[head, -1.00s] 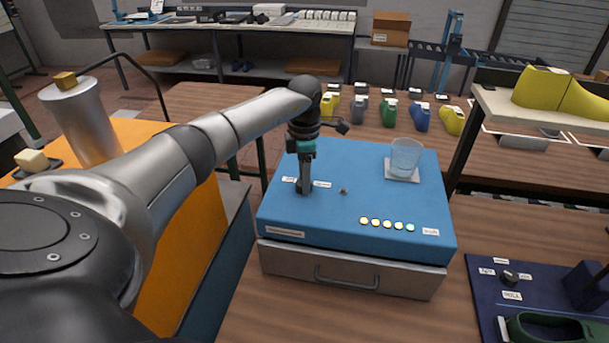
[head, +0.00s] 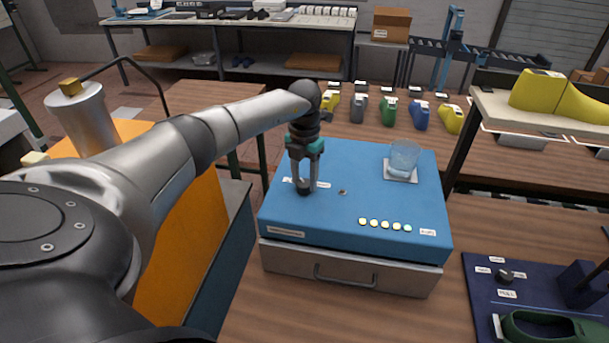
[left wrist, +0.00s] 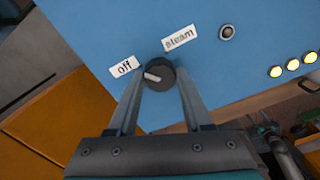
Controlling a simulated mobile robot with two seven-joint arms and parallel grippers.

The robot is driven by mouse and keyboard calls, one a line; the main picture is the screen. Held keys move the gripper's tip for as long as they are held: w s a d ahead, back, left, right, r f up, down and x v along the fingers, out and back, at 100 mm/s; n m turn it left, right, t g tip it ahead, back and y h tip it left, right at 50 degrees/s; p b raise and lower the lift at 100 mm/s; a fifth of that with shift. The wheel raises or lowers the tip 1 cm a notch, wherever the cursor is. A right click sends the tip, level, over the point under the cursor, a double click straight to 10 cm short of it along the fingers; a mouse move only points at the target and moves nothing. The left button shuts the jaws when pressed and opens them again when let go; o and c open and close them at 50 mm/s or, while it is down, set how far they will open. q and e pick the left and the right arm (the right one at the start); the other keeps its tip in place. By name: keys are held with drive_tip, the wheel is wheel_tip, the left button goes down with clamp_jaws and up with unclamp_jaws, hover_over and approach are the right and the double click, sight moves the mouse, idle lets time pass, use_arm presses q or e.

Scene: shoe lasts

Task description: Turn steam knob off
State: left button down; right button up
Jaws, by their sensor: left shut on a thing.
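The steam knob (left wrist: 160,74) is a round, dark knob on top of the blue box (head: 345,235). Its white mark lies on the side facing the "off" label (left wrist: 124,66). The "steam" label (left wrist: 180,38) is on its other side. My left gripper (head: 304,188) points down at the box top, with a finger on each side of the knob. In the left wrist view the fingers (left wrist: 159,76) are shut on the knob. The head view shows little of the knob between the fingertips. My right gripper is not in view.
A glass (head: 404,158) stands on a pale pad at the box's back right. A small round button (head: 342,192) and a row of lit lamps (head: 385,225) are on the box top. A navy panel (head: 480,310) with another knob (head: 505,275) lies at right.

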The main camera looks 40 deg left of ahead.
sight(304, 182)
use_arm(q)
drive_tip(key=shift+n, duration=0.5)
drive_tip(key=shift+c, duration=1.6)
unclamp_jaws()
wheel_tip(304, 182, up, 15)
drive_tip(key=b, duration=0.1)
drive_tip(key=shift+r, duration=0.15)
